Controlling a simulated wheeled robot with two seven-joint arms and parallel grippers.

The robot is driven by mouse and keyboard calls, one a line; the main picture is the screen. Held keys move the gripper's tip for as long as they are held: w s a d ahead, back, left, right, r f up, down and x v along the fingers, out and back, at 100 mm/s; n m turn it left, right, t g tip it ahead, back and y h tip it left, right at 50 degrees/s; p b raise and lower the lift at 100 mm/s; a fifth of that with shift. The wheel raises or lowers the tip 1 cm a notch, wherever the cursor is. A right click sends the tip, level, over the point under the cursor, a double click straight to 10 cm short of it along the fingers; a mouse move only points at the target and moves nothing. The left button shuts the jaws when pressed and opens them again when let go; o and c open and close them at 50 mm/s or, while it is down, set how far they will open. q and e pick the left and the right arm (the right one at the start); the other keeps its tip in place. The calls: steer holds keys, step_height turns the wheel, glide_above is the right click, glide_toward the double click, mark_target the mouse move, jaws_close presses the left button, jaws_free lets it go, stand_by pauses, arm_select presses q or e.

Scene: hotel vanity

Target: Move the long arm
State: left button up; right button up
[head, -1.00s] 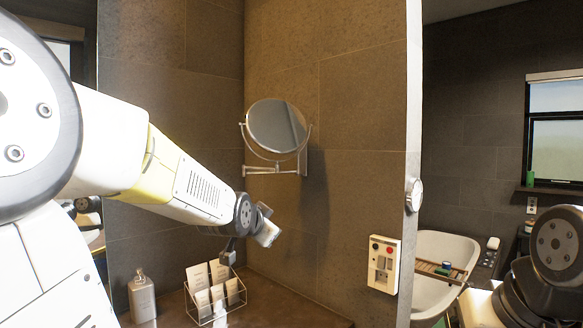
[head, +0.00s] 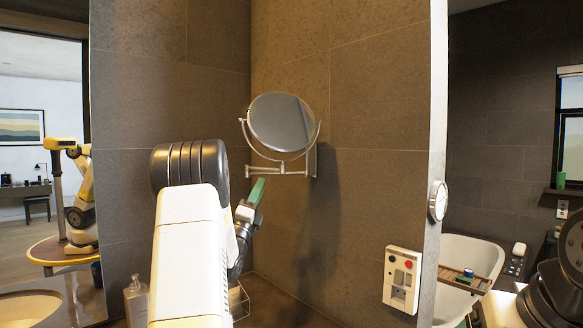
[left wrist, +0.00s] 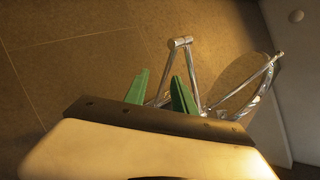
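A round vanity mirror (head: 283,122) in a metal yoke is fixed to the tiled wall by a thin metal arm (head: 270,173) and a bracket (head: 312,160). My left gripper (head: 258,186) points up just below the left end of that arm. In the left wrist view my left gripper (left wrist: 160,75) shows two green fingers apart with nothing held between them. My right gripper is out of view; only part of my right arm shows at the right edge.
A soap bottle (head: 136,300) and a wire rack (head: 240,303) stand on the counter, the rack mostly hidden by my left arm. A wall panel (head: 402,279) and a dividing wall edge (head: 432,150) are to the right. The wall around the mirror is clear.

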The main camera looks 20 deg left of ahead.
arm_select(q)
steer(key=d+x, duration=0.1)
steer(key=x, duration=0.8)
steer(key=shift+r, duration=0.55)
steer(key=shift+s, duration=0.1)
jaws_close()
steer(key=shift+f, duration=0.1)
stand_by(0.6)
